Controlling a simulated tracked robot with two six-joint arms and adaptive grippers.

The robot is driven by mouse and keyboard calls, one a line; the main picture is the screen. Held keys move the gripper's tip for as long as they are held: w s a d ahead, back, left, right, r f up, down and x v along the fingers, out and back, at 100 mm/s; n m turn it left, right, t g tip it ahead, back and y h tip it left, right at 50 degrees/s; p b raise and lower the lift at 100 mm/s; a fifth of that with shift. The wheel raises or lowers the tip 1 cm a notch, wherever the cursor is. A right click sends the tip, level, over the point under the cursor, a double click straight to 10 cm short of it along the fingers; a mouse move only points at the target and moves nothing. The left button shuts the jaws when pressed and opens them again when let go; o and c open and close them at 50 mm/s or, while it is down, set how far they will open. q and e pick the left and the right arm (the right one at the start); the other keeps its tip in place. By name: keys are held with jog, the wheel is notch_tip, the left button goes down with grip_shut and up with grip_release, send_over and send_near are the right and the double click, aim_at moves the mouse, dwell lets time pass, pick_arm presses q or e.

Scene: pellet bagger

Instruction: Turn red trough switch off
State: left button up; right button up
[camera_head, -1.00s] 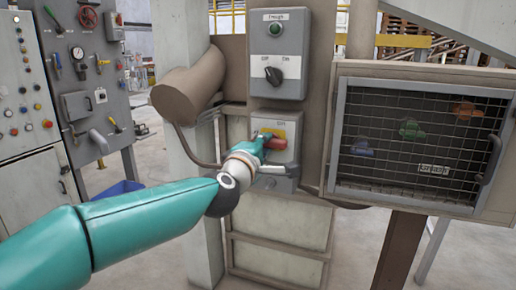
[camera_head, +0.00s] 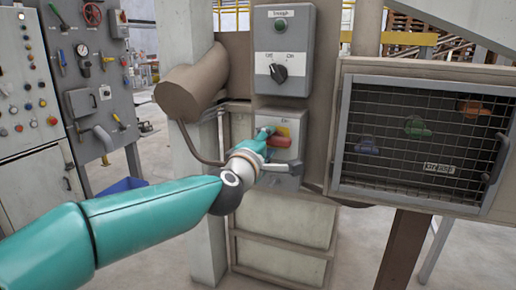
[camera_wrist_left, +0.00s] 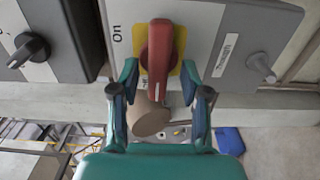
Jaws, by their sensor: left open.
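The red trough switch handle (camera_head: 281,142) is on a yellow plate (camera_head: 284,130) on the front of the lower grey box. In the left wrist view the red handle (camera_wrist_left: 160,50) points down the picture, toward a small label that is partly hidden. An "On" label is left of it. My left gripper (camera_head: 264,143) is at the switch and partly covers it in the head view. In the left wrist view my left gripper (camera_wrist_left: 159,88) is open, with one finger on each side of the handle's end. Gaps show between fingers and handle. My right gripper is not in view.
A grey box (camera_head: 268,42) with a green button and black knob sits above the switch box. A brown pipe (camera_head: 190,90) is at left, and a mesh cage (camera_head: 345,130) at right. A lever panel (camera_head: 85,50) stands further left.

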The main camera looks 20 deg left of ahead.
pick_arm(q)
jog(key=s, duration=1.1)
jog(key=shift+s+a, duration=0.2)
jog(key=shift+s, duration=0.2)
